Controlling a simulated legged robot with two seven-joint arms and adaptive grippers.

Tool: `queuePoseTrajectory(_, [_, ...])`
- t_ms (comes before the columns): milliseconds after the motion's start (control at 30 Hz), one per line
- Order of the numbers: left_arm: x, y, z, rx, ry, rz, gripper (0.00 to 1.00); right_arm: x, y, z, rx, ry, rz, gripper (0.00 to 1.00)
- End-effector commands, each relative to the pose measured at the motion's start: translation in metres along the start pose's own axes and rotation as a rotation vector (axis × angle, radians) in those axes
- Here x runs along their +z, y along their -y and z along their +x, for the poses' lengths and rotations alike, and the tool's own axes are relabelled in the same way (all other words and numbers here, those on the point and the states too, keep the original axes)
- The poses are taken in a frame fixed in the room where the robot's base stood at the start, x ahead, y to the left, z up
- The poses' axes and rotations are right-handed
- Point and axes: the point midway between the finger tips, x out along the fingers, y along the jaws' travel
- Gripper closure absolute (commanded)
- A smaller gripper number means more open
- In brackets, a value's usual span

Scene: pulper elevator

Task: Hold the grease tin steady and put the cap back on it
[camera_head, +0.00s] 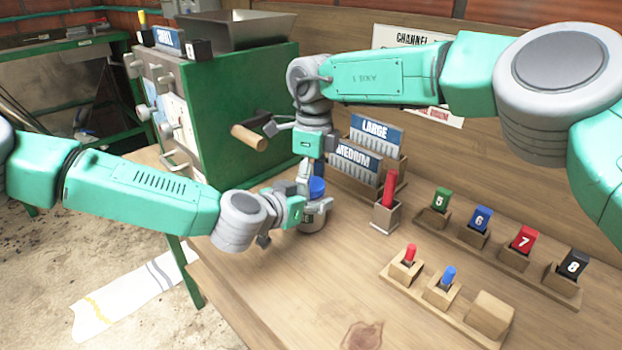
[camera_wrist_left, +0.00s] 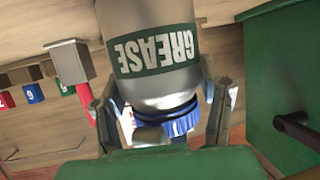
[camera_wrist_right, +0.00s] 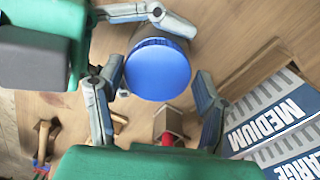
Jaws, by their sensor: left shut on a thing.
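The grey grease tin (camera_head: 312,222) stands upright on the bench, and its GREASE label shows upside down in the left wrist view (camera_wrist_left: 155,52). My left gripper (camera_head: 310,208) is shut around the tin's side. The blue cap (camera_wrist_right: 158,70) sits at the tin's mouth and looks level; whether it is screwed tight cannot be told. It also shows in the head view (camera_head: 316,187). My right gripper (camera_wrist_right: 158,88) points down over the cap, its fingers open on either side. A gap shows between the cap and the right-hand finger in the right wrist view.
A green machine with a wooden-handled crank (camera_head: 248,137) stands behind left. A box with LARGE and MEDIUM cards (camera_head: 368,160) and a red stick in a holder (camera_head: 386,215) stand close right. Numbered blocks and small pegs fill the right; the front bench is clear.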

Motion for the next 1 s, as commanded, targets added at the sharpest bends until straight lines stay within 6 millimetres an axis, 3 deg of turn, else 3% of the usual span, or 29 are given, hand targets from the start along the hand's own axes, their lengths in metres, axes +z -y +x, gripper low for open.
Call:
queuePoseTrajectory(33, [0.0016, -0.0003, 0.0001, 0.001, 0.003, -0.001, 1.00, 0.0001, 0.0000, -0.0001, 0.000, 0.000, 0.000, 0.63])
queuePoseTrajectory(100, [0.0016, -0.0004, 0.0000, 0.001, 0.003, 0.000, 1.00, 0.0000, 0.0004, -0.0003, -0.001, 0.000, 0.000, 0.85])
queuePoseTrajectory(333, [0.0018, -0.0010, -0.0003, 0.003, 0.003, 0.000, 1.00, -0.0004, 0.0013, -0.0006, -0.004, 0.002, 0.063, 0.85])
queuePoseTrajectory(700, [0.0021, -0.0019, -0.0008, 0.005, 0.004, 0.000, 1.00, -0.0011, -0.0001, -0.0008, -0.010, 0.005, 0.739, 0.85])
queuePoseTrajectory(867, [0.0022, -0.0021, -0.0009, 0.005, 0.004, 0.000, 1.00, -0.0012, 0.0001, -0.0010, -0.011, 0.005, 0.780, 0.85])
queuePoseTrajectory(900, [0.0022, -0.0021, -0.0009, 0.005, 0.004, 0.000, 1.00, -0.0013, 0.0001, -0.0010, -0.011, 0.005, 0.779, 0.47])
queuePoseTrajectory(967, [0.0023, -0.0022, -0.0009, 0.005, 0.004, 0.000, 1.00, -0.0012, -0.0001, -0.0010, -0.011, 0.005, 0.779, 0.30])
queuePoseTrajectory(1000, [0.0023, -0.0020, -0.0008, 0.005, 0.004, 0.000, 1.00, -0.0011, -0.0005, -0.0009, -0.010, 0.004, 0.778, 0.30])
